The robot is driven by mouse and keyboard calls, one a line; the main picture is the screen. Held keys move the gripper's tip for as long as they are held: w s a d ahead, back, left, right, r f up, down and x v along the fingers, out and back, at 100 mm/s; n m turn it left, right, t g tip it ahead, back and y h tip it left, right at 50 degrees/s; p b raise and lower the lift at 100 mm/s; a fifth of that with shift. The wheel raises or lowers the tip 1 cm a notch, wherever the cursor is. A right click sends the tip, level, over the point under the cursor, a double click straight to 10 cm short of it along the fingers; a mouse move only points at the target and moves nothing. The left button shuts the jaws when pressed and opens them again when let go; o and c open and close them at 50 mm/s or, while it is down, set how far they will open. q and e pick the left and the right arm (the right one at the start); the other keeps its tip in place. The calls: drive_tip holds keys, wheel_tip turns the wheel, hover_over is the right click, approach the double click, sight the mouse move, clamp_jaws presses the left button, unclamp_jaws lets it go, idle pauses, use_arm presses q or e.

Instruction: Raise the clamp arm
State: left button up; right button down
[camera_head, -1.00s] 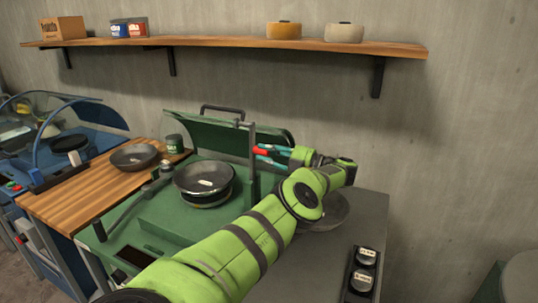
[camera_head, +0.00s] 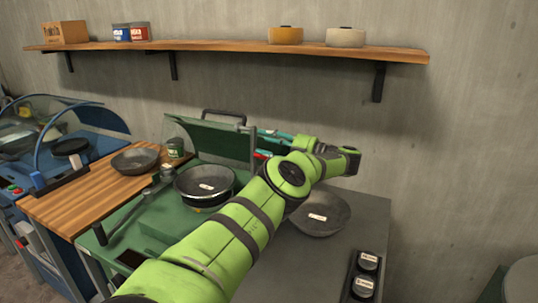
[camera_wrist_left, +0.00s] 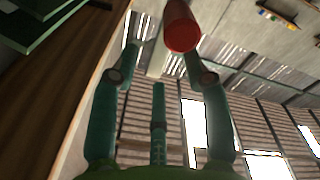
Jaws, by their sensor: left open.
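The clamp arm's red grip (camera_head: 262,154) shows beside a grey upright post (camera_head: 253,143) on the green machine. In the left wrist view the red cylindrical grip (camera_wrist_left: 181,28) points end-on toward the camera, near the tip of the right-hand finger. My left gripper (camera_head: 263,143) is at the post's right side, its teal fingers open. They show apart in the wrist view (camera_wrist_left: 160,50). I cannot tell whether a finger touches the grip. My arm hides the clamp's lower part. My right gripper is not in view.
A dark bowl (camera_head: 204,181) sits on the green machine (camera_head: 160,217). Another bowl (camera_head: 320,213) lies on the grey table (camera_head: 300,262) below my forearm. A third bowl (camera_head: 135,161) is on the wooden board (camera_head: 90,196). A shelf (camera_head: 220,48) runs along the wall above.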

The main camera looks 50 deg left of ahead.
use_arm(q)
wheel_tip(320, 180, up, 6)
drive_tip(key=shift+f, duration=0.25)
idle(0.5)
